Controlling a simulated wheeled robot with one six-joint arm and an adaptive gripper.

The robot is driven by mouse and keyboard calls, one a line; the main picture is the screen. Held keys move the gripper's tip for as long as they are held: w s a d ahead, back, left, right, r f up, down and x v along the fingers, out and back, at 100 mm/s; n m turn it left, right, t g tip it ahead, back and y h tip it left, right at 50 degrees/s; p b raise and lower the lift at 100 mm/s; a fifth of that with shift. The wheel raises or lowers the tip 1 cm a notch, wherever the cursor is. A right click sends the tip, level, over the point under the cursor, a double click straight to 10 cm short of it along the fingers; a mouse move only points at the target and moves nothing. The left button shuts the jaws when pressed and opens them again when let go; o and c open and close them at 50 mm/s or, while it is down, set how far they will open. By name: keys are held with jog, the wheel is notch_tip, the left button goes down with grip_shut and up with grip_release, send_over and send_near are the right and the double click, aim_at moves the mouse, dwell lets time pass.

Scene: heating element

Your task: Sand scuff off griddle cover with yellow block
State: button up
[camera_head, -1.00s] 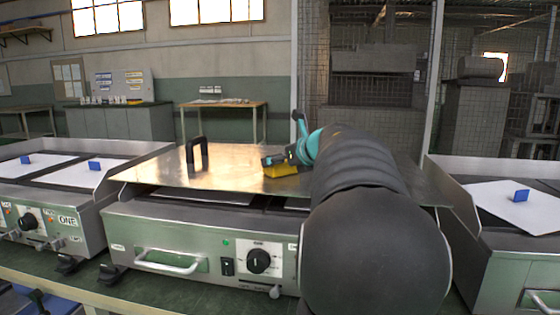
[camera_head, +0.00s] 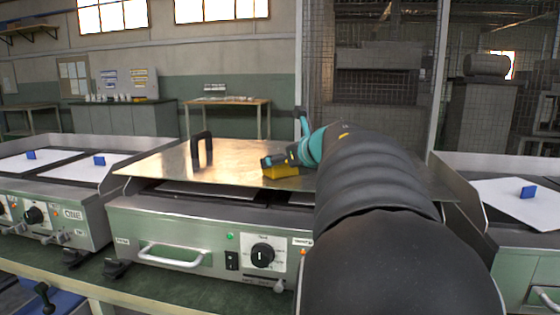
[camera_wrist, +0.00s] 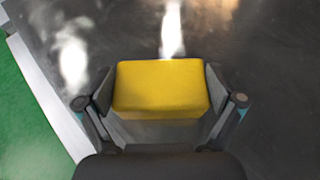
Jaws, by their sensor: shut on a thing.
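The yellow block (camera_head: 281,171) is between the fingers of my gripper (camera_head: 272,162), which is shut on it. In the wrist view the block (camera_wrist: 162,86) fills the space between the two dark fingers (camera_wrist: 160,95). The griddle cover (camera_head: 238,158) is a shiny metal sheet with a black upright handle (camera_head: 201,148) toward its left. The block is at the cover's surface, right of the handle; I cannot tell if it presses on it. Pale bright patches show on the cover (camera_wrist: 260,60) in the wrist view; I cannot tell scuff from reflection.
The middle griddle (camera_head: 200,235) has a front handle, a switch and a black knob. Griddles to the left (camera_head: 60,190) and right (camera_head: 480,250) carry white sheets with blue blocks. My arm hides the cover's right part.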

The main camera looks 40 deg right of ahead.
notch_tip(320, 180, up, 4)
jog(key=p, duration=0.4)
jog(key=shift+r, duration=1)
jog(key=shift+r, duration=0.1)
jog(key=shift+r, duration=1.4)
